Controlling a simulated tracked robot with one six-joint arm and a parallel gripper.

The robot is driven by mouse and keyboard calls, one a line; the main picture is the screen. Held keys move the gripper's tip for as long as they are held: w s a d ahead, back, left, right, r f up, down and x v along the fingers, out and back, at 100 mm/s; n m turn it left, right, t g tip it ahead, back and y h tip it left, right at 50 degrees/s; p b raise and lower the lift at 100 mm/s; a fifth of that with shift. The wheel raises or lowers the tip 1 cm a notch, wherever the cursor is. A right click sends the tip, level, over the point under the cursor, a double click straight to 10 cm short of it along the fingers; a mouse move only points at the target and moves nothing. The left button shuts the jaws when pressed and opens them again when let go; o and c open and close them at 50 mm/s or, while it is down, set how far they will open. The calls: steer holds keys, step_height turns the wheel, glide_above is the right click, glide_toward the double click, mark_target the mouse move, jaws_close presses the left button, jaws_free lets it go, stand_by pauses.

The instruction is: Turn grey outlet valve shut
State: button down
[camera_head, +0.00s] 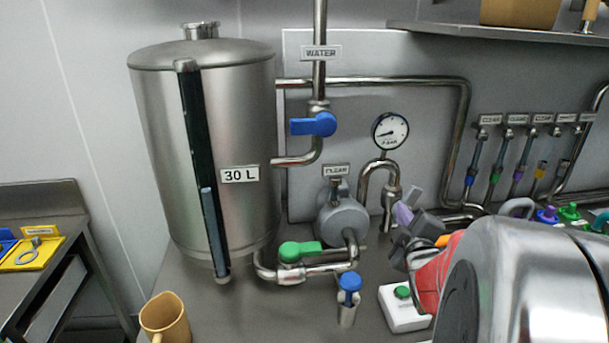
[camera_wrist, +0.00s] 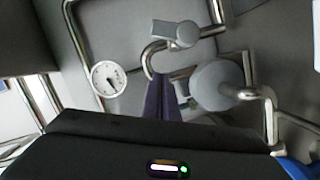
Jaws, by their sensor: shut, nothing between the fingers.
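The grey outlet valve's lever (camera_wrist: 176,33) shows in the wrist view on a steel pipe, above the fingertips in the picture. In the head view the grey lever (camera_head: 417,197) stands beside the pipe right of the pump, close to my gripper. My gripper (camera_head: 402,213) has purple fingers, and they also show in the wrist view (camera_wrist: 160,84). The fingers are shut and empty. In the wrist view they point towards the pipe bend, with a gap in the picture between them and the lever. I cannot tell whether they touch the pipe.
The grey pump (camera_head: 343,221) and the gauge (camera_head: 390,131) are close by. The steel tank (camera_head: 205,145) is left, with a green lever (camera_head: 300,251) below. A blue-topped valve (camera_head: 349,289), a green-button box (camera_head: 404,306) and a tan mug (camera_head: 165,318) stand in front.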

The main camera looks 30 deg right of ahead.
mark_target(407, 197)
steer(key=shift+d, duration=0.15)
stand_by(0.3)
steer(key=x, duration=0.3)
steer(key=s+d+x, duration=0.1)
steer(key=x, duration=0.3)
steer(key=d+f+x, duration=0.1)
steer(key=x, duration=0.2)
steer(key=shift+w+d, duration=0.1)
steer(key=shift+d, duration=0.05)
steer(key=shift+d+f, duration=0.2)
steer(key=shift+d, duration=0.4)
steer(key=shift+a, duration=0.15)
